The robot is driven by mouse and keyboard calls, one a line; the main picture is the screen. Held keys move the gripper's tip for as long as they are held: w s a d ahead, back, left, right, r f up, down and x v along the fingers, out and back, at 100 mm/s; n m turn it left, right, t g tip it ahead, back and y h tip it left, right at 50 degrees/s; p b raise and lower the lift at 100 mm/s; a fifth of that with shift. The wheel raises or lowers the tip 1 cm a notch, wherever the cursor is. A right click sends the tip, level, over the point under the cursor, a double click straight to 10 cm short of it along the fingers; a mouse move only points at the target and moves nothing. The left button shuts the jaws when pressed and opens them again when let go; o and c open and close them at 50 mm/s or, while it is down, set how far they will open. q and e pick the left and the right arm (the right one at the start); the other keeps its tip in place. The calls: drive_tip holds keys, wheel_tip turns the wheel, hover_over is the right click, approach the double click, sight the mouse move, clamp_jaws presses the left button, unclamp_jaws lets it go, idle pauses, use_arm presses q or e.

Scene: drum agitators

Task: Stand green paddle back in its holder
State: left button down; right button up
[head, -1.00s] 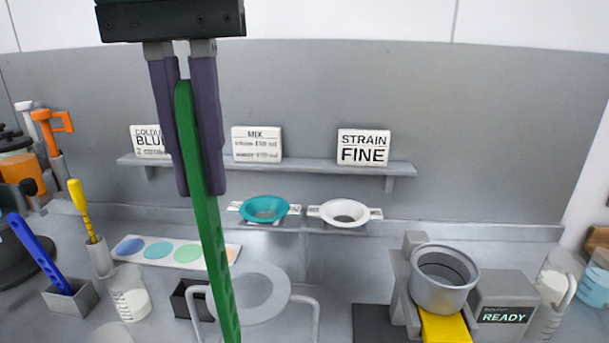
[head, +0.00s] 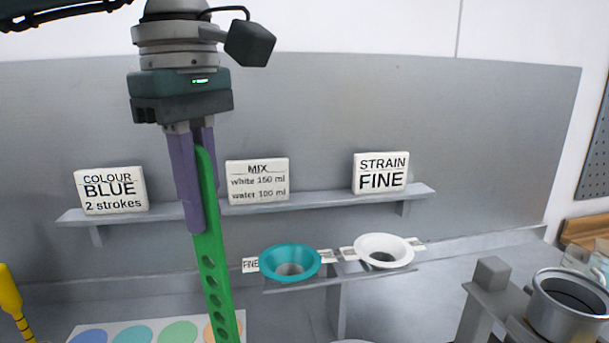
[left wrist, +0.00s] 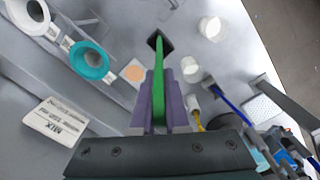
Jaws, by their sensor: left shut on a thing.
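My left gripper (head: 205,215) is shut on the upper end of the green paddle (head: 214,280), a long bar with a row of holes. The paddle hangs nearly upright below the fingers, and its lower end is cut off by the bottom of the head view. In the left wrist view, the paddle (left wrist: 158,82) points toward a small dark square holder (left wrist: 167,44) on the bench. Its tip overlaps the holder there; I cannot tell whether it is above or inside. The holder is out of the head view. My right gripper is not in view.
A teal strainer (head: 290,262) and a white strainer (head: 384,250) sit on a stand behind. A metal pot (head: 568,305) stands right.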

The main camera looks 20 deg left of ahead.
use_arm(q)
drive_tip(key=w+a+f+n+b, duration=0.1)
drive_tip(key=a+f+n+b, duration=0.2)
drive_tip(key=f+n+b, duration=0.4)
wheel_tip(320, 180, down, 9)
drive_tip(key=b, duration=0.3)
drive_tip(key=shift+f+n, duration=0.2)
drive_tip(key=shift+n, duration=0.2)
drive_tip(key=shift+w+a, duration=0.1)
drive_tip(key=c, duration=0.8)
unclamp_jaws()
drive_tip(key=shift+c, duration=0.2)
drive_tip(key=shift+r, duration=0.1)
wheel_tip(320, 180, up, 10)
drive_tip(key=b, duration=0.1)
drive_tip(key=shift+b, duration=0.4)
